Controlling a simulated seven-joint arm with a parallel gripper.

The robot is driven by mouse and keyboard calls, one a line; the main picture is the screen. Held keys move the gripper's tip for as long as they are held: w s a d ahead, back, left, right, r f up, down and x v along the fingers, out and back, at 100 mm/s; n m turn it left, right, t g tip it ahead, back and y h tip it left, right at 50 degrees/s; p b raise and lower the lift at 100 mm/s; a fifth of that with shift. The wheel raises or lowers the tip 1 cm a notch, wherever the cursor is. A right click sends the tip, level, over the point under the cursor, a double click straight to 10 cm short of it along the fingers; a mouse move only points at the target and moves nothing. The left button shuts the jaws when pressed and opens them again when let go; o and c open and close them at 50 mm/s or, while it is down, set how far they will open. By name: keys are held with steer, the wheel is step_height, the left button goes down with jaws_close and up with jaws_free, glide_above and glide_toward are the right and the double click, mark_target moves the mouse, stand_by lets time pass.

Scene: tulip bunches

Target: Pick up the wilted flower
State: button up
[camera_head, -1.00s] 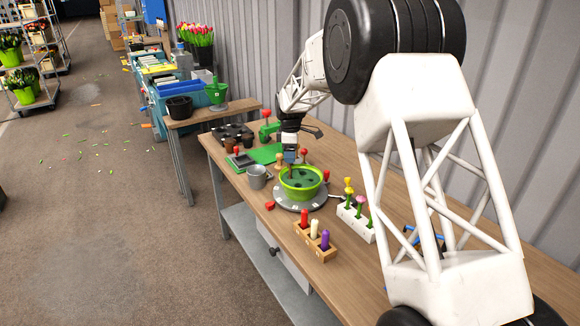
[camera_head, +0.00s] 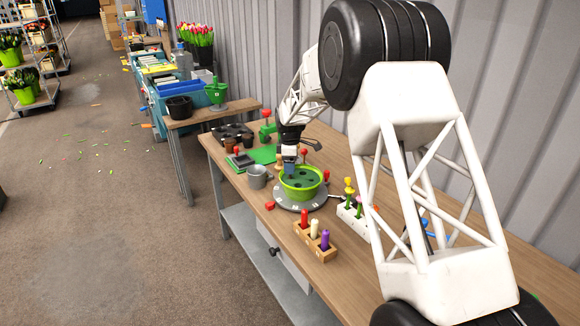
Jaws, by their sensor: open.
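My gripper (camera_head: 289,171) points down at the back left rim of a bright green pot (camera_head: 301,191), with its blue tip at or just above the dark soil. Its fingers are too small to show in detail, and I see nothing held. The pot stands on a round grey turntable (camera_head: 288,205). I cannot make out a wilted flower in the pot. A white holder (camera_head: 352,222) right of the pot carries a yellow flower (camera_head: 348,186) and a pink one (camera_head: 358,201); my arm hides part of it. Whether either is wilted, I cannot tell.
A wooden block (camera_head: 316,243) with red, cream and purple pegs stands at the table's front. A grey mug (camera_head: 257,177) is left of the pot. A green mat (camera_head: 262,154) and small dark pots (camera_head: 231,144) lie behind. The wooden table (camera_head: 345,262) is bare near its front edge.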

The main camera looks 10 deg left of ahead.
steer(key=shift+c, duration=0.3)
steer(key=c, duration=0.9)
steer(key=shift+c, duration=0.2)
steer(key=shift+r, duration=5)
